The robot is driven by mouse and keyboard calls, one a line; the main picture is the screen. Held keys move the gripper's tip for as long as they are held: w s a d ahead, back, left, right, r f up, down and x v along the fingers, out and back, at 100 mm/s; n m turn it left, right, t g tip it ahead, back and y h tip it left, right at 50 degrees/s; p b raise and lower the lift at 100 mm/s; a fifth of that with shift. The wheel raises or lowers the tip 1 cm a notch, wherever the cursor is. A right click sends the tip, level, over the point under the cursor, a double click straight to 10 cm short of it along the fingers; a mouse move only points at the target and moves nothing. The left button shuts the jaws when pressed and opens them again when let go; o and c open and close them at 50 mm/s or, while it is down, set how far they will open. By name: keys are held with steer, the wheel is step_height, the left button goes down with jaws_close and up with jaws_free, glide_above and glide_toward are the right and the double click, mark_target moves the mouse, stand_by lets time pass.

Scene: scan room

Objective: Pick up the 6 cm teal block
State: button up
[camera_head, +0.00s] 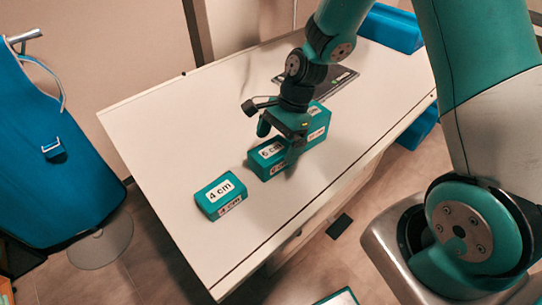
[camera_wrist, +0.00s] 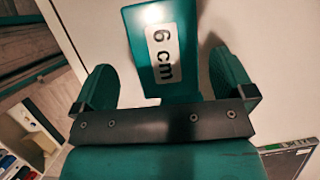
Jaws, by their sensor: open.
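The teal 6 cm block (camera_head: 262,163) lies on the white table, partly hidden by my gripper (camera_head: 280,143) in the head view. In the wrist view the 6 cm block (camera_wrist: 152,75) shows its white "6 cm" label between the two teal fingers of my gripper (camera_wrist: 160,68). The fingers are open, one on each side in the picture, with gaps to the block. My gripper is over or around the block's near end; I cannot tell how far down the fingertips reach.
A teal 4 cm block (camera_head: 220,196) lies on the table to the left. A larger teal block (camera_head: 319,120) stands close behind the 6 cm block; its label is too small to read. A dark flat panel (camera_head: 342,83) lies behind. The table's (camera_head: 165,120) left part is clear.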

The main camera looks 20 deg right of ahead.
mark_target(273, 149)
steer(key=shift+w+p+x, duration=0.2)
steer(key=shift+p+x, duration=0.4)
steer(key=shift+x, duration=2)
steer(key=shift+a, duration=0.1)
steer(key=shift+f, duration=0.1)
steer(key=shift+c, duration=0.5)
steer(key=c, duration=1.1)
steer(key=shift+c, duration=0.2)
